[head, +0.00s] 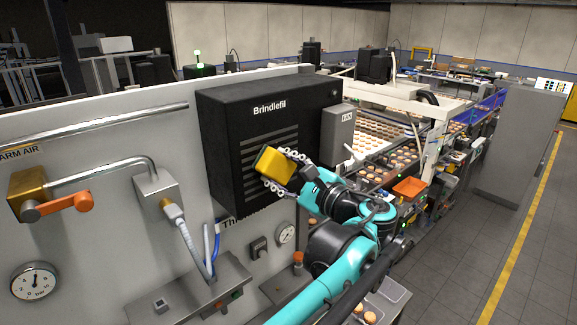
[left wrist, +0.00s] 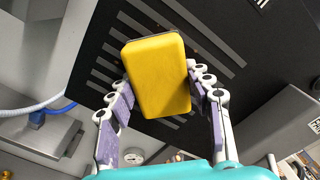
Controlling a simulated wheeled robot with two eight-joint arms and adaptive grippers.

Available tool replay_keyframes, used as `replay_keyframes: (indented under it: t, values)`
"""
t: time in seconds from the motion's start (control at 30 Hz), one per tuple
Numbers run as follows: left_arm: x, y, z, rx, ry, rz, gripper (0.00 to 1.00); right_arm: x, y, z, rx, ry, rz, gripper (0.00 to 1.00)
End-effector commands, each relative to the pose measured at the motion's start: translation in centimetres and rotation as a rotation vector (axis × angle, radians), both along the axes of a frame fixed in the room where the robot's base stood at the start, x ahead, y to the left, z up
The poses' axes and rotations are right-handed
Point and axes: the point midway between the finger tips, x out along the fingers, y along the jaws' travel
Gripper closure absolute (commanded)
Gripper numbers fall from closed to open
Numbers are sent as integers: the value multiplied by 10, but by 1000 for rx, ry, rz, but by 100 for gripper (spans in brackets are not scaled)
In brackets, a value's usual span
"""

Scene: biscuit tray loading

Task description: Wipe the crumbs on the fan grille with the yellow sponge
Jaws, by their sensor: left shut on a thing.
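The yellow sponge (head: 273,164) is held in my left gripper (head: 283,170), in front of the black Brindlefil box. In the left wrist view the sponge (left wrist: 158,78) sits between the two fingers of my left gripper (left wrist: 160,92), its broad face to the camera. The fan grille (head: 252,153) is a set of slots on the box front; its grey bars also show behind the sponge in the left wrist view (left wrist: 215,47). The sponge covers part of the grille. I cannot tell whether it touches. Crumbs are too small to make out clearly. My right gripper is out of view.
A grey FAN box (head: 337,135) juts out right of the grille. At left are an orange-handled valve (head: 60,208), a pipe and a gauge (head: 35,281). A blue hose (head: 215,245) hangs below. The biscuit conveyor (head: 385,140) and an orange tray (head: 409,187) lie to the right.

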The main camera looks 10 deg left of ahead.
Motion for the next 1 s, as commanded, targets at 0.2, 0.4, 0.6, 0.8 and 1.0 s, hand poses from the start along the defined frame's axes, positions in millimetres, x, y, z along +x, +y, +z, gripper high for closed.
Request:
replay_keyframes:
  t: [0.2, 0.4, 0.6, 0.8, 1.0]
  values:
    - [-10, 9, 0, 0, 0, 4, 73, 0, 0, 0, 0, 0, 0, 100]
    - [-18, 16, 0, 0, 0, 5, 73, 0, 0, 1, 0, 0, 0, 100]
    - [-34, 27, 1, 0, 0, 6, 72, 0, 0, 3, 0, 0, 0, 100]
    - [-42, 32, 0, 0, 0, 4, 73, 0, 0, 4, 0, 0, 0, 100]
    - [-42, 32, 8, 0, 0, 4, 73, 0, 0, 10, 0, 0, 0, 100]
